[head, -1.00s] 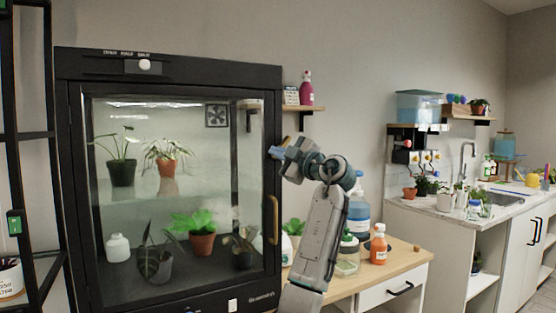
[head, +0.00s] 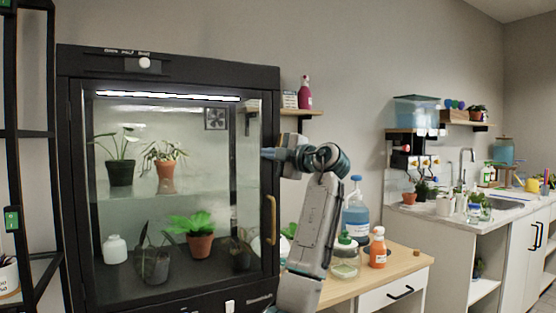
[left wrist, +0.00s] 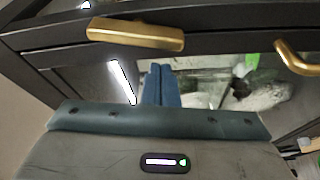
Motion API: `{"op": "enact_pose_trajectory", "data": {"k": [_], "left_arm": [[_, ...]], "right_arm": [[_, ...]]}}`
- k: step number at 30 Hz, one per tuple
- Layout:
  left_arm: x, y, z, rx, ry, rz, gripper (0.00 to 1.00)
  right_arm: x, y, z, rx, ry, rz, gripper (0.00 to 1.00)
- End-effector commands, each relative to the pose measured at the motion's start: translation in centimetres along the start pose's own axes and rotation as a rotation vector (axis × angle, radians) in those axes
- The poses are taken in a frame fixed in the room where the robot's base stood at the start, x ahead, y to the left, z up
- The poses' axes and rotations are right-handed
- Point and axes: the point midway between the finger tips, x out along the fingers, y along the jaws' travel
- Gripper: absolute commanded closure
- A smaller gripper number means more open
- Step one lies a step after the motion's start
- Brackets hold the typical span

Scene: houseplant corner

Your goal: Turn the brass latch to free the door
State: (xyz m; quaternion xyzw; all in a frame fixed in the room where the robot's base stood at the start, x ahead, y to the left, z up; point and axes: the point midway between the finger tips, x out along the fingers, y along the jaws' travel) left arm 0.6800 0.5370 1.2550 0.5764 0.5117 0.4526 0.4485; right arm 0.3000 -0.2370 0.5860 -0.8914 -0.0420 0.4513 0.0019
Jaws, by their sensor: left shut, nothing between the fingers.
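The glass door (head: 185,215) of the black cabinet (head: 170,62) looks closed, with a vertical brass handle (head: 270,220) on its right side. My left gripper (head: 266,153) is at the door's right edge, above the handle, shut and empty. In the left wrist view its blue fingertips (left wrist: 161,84) are together in front of the glass. There the brass latch (left wrist: 135,34) lies on the black frame, just beyond and left of the fingertips, apart from them in the picture. The brass handle (left wrist: 297,58) is at right. I cannot make out the latch in the head view.
Potted plants and a white bottle (head: 115,249) stand inside the cabinet. A small wall shelf (head: 303,111) with a pink bottle is right of my gripper. A wooden table (head: 400,267) with bottles stands behind my left arm. A black rack (head: 28,134) is at far left.

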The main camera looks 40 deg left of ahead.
Motion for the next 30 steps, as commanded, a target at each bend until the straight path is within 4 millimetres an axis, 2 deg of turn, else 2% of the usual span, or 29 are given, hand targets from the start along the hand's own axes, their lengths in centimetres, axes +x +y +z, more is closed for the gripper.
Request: {"op": "enact_pose_trajectory", "data": {"k": [2,3,9,15,21,30], "left_arm": [[1.2,-0.2,-1.4,-0.006,0.001,0.002,1.00],[-0.5,-0.1,-0.9,-0.002,-0.008,0.001,1.00],[-5.2,-0.1,-0.9,-0.002,-0.008,0.001,1.00],[-8.2,-0.1,-1.0,0.000,-0.005,0.001,1.00],[-9.1,-0.1,-1.1,0.000,-0.002,0.001,1.00],[-9.1,-0.1,-1.1,0.000,-0.002,0.001,1.00]], "right_arm": [[0.8,-0.3,0.3,0.013,0.038,-0.013,0.64],[0.6,-0.3,0.1,0.013,0.043,-0.014,0.64],[0.9,-0.5,0.0,0.022,0.071,-0.022,0.64],[1.0,-0.6,0.0,0.028,0.086,-0.028,0.64],[1.0,-0.6,-0.1,0.030,0.094,-0.030,0.64],[1.0,-0.6,0.0,0.030,0.093,-0.030,0.64]]}}
